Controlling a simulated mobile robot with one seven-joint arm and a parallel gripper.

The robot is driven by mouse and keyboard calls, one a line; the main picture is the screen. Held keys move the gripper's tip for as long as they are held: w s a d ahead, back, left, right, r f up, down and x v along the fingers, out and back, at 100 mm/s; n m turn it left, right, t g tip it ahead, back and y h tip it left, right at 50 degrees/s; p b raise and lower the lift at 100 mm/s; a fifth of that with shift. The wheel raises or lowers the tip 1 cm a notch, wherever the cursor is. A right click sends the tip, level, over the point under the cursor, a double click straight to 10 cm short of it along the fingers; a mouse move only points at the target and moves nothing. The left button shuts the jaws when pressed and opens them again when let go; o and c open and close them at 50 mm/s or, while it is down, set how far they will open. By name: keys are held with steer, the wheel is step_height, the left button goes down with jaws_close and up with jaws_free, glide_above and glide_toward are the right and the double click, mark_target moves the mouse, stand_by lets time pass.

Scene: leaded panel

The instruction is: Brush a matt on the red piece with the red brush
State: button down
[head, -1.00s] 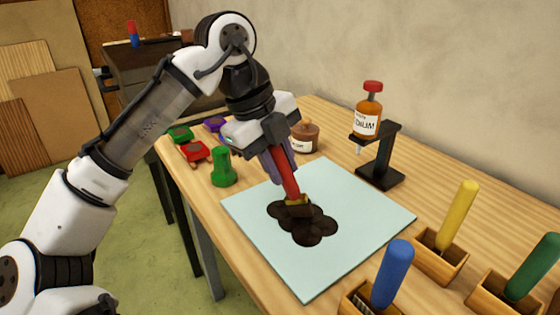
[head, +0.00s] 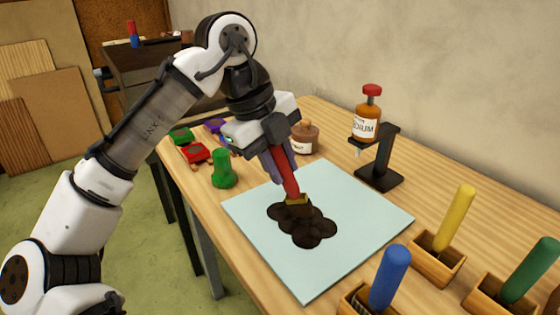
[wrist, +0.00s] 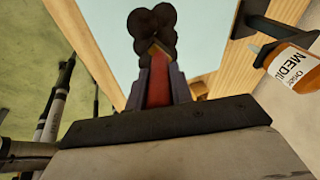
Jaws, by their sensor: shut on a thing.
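My gripper (head: 284,170) is shut on the handle of the red brush (head: 289,184), tilted with its brass-coloured ferrule low over the glass slab (head: 350,215). The bristles are at the upper edge of a dark lobed puddle (head: 303,226) on the slab; I cannot tell whether they touch it. In the wrist view the red brush (wrist: 158,88) points at the dark puddle (wrist: 153,28). The red piece (head: 195,153) lies on the bench at the left, beside a green piece (head: 181,135) and a purple piece (head: 215,125), apart from my gripper.
A green knobbed object (head: 223,170) stands left of the slab. A brown jar (head: 305,138) and an orange medium bottle on a stand (head: 367,113) are behind. Blue (head: 390,277), yellow (head: 455,218) and green (head: 533,270) brushes stand in wooden holders at the right front.

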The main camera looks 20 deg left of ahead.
steer(key=shift+r+p, duration=2.8)
steer(key=shift+r, duration=0.35)
steer(key=shift+s+f, duration=0.1)
